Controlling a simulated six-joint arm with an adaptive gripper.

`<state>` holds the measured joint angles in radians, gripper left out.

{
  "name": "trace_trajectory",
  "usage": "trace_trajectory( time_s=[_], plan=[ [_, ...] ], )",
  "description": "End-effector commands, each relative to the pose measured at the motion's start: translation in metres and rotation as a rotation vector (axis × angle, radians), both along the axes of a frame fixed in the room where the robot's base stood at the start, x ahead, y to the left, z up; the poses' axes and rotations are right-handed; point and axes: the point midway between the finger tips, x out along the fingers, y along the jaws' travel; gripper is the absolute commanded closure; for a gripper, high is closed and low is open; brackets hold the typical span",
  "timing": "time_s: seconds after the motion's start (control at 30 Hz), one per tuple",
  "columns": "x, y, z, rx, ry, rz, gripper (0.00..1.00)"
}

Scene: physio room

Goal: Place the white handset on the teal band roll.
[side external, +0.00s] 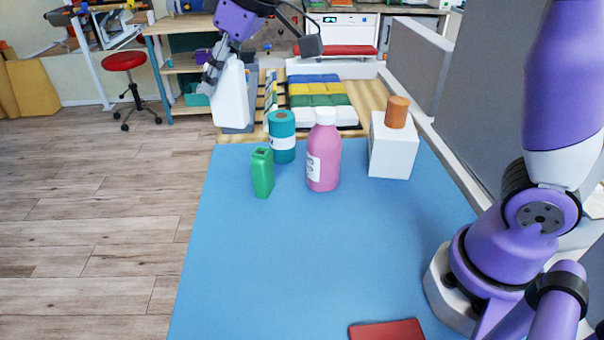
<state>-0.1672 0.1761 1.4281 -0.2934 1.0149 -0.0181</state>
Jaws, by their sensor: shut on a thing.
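The white handset (231,97) hangs upright from my gripper (214,74), high at the upper left of the blue table. My gripper is shut on the handset's upper left part. The teal band roll (282,151) stands upright near the far edge of the blue surface, with a white label band around it. The handset is apart from the roll, to its left and higher in the picture. How far the handset is from the camera compared with the roll is hard to tell.
A green bottle (263,174) and a pink bottle (324,160) stand close to the roll. A white box (391,152) with an orange cylinder (397,111) on top is further right. A red flat item (386,331) lies at the front. The middle of the blue surface (310,255) is clear.

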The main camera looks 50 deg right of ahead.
Motion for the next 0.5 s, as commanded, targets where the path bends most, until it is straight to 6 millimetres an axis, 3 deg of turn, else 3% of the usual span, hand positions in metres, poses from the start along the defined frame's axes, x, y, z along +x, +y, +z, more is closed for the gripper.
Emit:
trace_trajectory(
  time_s=[0.1, 0.2, 0.37, 0.5],
  plan=[
    [0.023, -0.039, 0.014, 0.000, -0.001, -0.246, 1.00],
    [0.031, -0.060, 0.020, 0.000, 0.000, -0.372, 1.00],
    [0.037, -0.079, 0.023, -0.002, 0.002, -0.465, 1.00],
    [0.045, -0.104, 0.010, -0.003, 0.006, -0.484, 1.00]
  ],
)
